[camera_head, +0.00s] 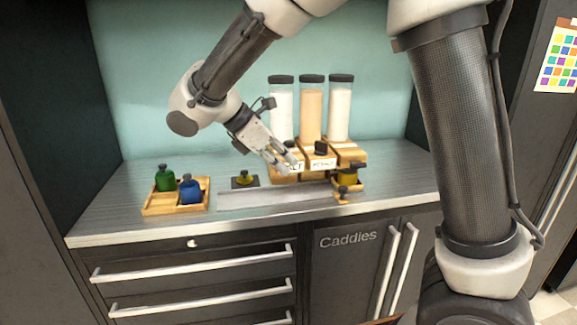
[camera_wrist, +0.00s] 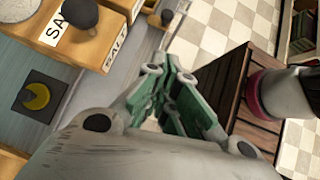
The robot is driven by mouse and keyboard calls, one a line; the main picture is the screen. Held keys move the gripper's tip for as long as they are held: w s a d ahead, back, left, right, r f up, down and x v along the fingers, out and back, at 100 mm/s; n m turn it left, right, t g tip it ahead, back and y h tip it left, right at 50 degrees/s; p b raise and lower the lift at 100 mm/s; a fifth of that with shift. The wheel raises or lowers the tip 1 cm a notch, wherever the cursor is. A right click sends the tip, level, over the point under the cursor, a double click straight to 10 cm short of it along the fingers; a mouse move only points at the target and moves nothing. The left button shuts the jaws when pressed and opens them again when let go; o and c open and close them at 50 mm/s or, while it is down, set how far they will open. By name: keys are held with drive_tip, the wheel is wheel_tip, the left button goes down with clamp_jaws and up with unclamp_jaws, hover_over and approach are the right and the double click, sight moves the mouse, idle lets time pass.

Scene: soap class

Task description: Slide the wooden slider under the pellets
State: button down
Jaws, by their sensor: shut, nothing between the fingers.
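Three clear tubes with dark lids stand at the back of the counter on wooden dispenser bases. The left and right tubes hold white contents; the middle tube (camera_head: 311,108) holds tan contents. I cannot tell which holds pellets. A small wooden piece with a dark knob (camera_head: 344,191) and a yellow item (camera_head: 348,175) sits at the front right of the bases; it may be the slider. My gripper (camera_head: 293,164) is shut and empty in front of the left base, hiding part of it. In the wrist view, the green-padded fingers (camera_wrist: 173,92) are beside a wooden base (camera_wrist: 92,45) labelled SALT.
A wooden tray (camera_head: 160,211) with green and blue bottles stands at the left. A dark square with a yellow piece (camera_head: 244,181) lies near the middle. A flat metal strip (camera_head: 265,197) runs along the front. The counter's left back is clear.

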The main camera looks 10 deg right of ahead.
drive_tip(key=s+a+r, duration=0.1)
drive_tip(key=s+r, duration=0.2)
drive_tip(key=r, duration=0.2)
drive_tip(key=shift+r, duration=0.35)
idle(0.5)
wheel_tip(320, 180, down, 5)
drive_tip(key=s+m+y, duration=0.2)
drive_tip(key=s+m, duration=0.1)
drive_tip(key=m, duration=0.1)
drive_tip(key=s+d+r+m+t+y, duration=0.1)
drive_tip(key=s+d+m, duration=0.3)
drive_tip(key=d, duration=0.4)
drive_tip(key=s+d+r+m+t+y, duration=0.1)
drive_tip(key=s+d+m+y, duration=0.2)
drive_tip(key=d+m, duration=0.3)
drive_tip(key=s+d+r+m+t+y, duration=0.1)
drive_tip(key=s+d+m, duration=0.4)
drive_tip(key=d, duration=0.5)
drive_tip(key=shift+s+m+y, duration=0.3)
drive_tip(key=shift+s+y, duration=0.2)
drive_tip(key=shift+s, duration=0.1)
